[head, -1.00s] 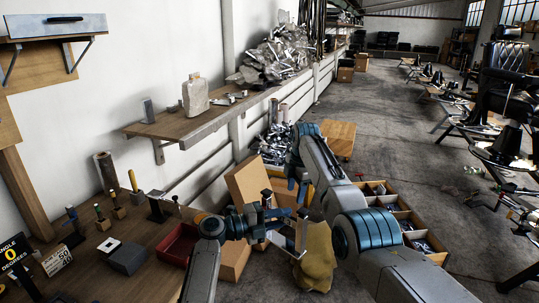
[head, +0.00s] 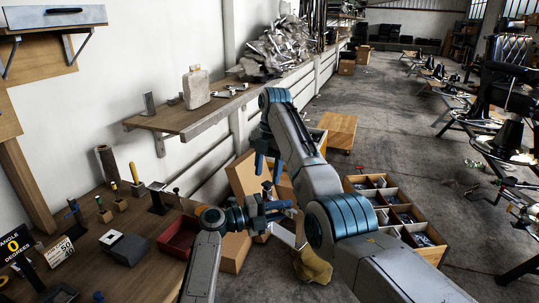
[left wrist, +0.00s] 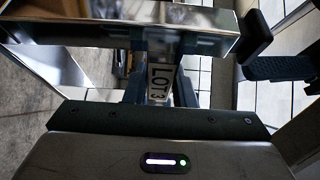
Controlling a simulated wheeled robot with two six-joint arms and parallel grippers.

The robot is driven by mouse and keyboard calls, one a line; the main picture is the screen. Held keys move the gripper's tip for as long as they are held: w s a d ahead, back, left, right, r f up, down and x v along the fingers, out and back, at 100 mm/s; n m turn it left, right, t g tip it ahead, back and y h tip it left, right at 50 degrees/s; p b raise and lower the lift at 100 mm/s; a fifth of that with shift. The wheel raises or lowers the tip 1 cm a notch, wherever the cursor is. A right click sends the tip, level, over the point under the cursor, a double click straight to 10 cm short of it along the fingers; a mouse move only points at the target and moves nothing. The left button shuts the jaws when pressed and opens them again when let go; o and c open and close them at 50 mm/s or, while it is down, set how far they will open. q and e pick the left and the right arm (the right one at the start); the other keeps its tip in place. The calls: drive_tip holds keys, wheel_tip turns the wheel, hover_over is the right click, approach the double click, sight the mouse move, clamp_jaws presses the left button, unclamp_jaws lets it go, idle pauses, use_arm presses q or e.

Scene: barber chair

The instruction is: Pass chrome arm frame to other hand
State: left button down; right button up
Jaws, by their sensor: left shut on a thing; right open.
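The chrome arm frame (left wrist: 120,25) is a shiny metal bar with a black end piece, crossing the upper left wrist view. A white LOT 3 tag (left wrist: 158,82) shows between the fingers. In the head view a bright part of the frame (head: 299,232) shows beside my left gripper. My left gripper (head: 268,208) is shut on the frame, above the floor beyond the bench edge. My right gripper (head: 267,168) is open and empty, its blue fingers pointing down just above the left one. My arms hide parts of the frame.
The wooden bench (head: 140,270) at left holds a red tray (head: 180,236), a grey block (head: 125,252) and small tools. A divided parts crate (head: 405,215) and cardboard boxes stand on the floor. A yellowish cloth-like thing (head: 312,266) is below the grippers. A wall shelf (head: 185,122) is behind.

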sight(266, 184)
use_arm(q)
drive_tip(key=shift+r, duration=0.1)
use_arm(e)
drive_tip(key=shift+s+a+f, duration=0.15)
drive_tip(key=shift+f, duration=1.1)
drive_tip(key=shift+s+a+f, duration=0.1)
drive_tip(key=shift+f, duration=1.15)
clamp_jaws()
use_arm(q)
drive_tip(key=c, duration=1.1)
unclamp_jaws()
use_arm(e)
drive_tip(key=shift+r, duration=0.1)
